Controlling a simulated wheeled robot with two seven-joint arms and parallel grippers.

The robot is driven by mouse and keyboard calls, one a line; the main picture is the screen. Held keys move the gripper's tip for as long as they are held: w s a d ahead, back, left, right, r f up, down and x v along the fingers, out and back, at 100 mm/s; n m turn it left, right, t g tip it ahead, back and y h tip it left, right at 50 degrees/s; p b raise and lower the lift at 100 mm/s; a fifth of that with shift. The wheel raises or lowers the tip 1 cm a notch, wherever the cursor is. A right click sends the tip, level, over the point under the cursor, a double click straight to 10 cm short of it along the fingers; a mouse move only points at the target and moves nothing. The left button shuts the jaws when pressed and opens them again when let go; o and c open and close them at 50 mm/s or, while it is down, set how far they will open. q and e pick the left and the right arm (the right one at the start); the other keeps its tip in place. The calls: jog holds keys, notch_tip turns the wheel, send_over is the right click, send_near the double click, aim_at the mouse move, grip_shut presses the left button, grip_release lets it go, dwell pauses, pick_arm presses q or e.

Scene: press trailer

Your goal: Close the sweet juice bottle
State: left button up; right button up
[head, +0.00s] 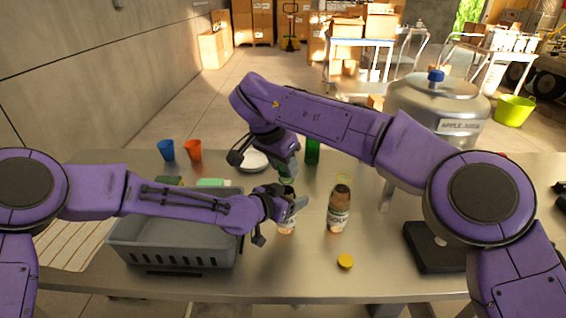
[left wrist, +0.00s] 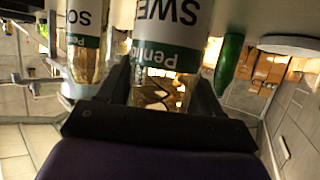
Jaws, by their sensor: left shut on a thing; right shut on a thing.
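The sweet juice bottle (head: 287,229) stands upright on the metal table, mostly hidden behind my left gripper. In the left wrist view, its white and green label (left wrist: 168,38) appears upside down, reading "SWE". My left gripper (head: 288,208) is shut around the bottle's body; its fingers (left wrist: 165,90) lie on both sides in the wrist view. My right gripper (head: 287,178) points down directly above the bottle and is shut at its top. What it grips is small and mostly hidden; it seems to be the cap.
A second bottle (head: 338,209), labelled "SO…", stands open to the right, with a yellow cap (head: 345,261) in front. A grey crate (head: 175,250) is at left, a black device (head: 432,247) at right. Blue (head: 166,150) and orange (head: 193,150) cups and a green bottle (head: 312,151) stand behind.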

jog(key=shift+f, duration=0.55)
pick_arm(q)
grip_shut()
pick_arm(e)
jog(key=shift+w+m+g+h, duration=0.1)
jog(key=shift+m+g+h, duration=0.2)
jog(key=shift+m, duration=0.9)
jog(key=shift+a+m, duration=0.1)
jog(key=shift+m, duration=0.4)
jog(key=o, duration=1)
jog(key=shift+r, duration=2.25)
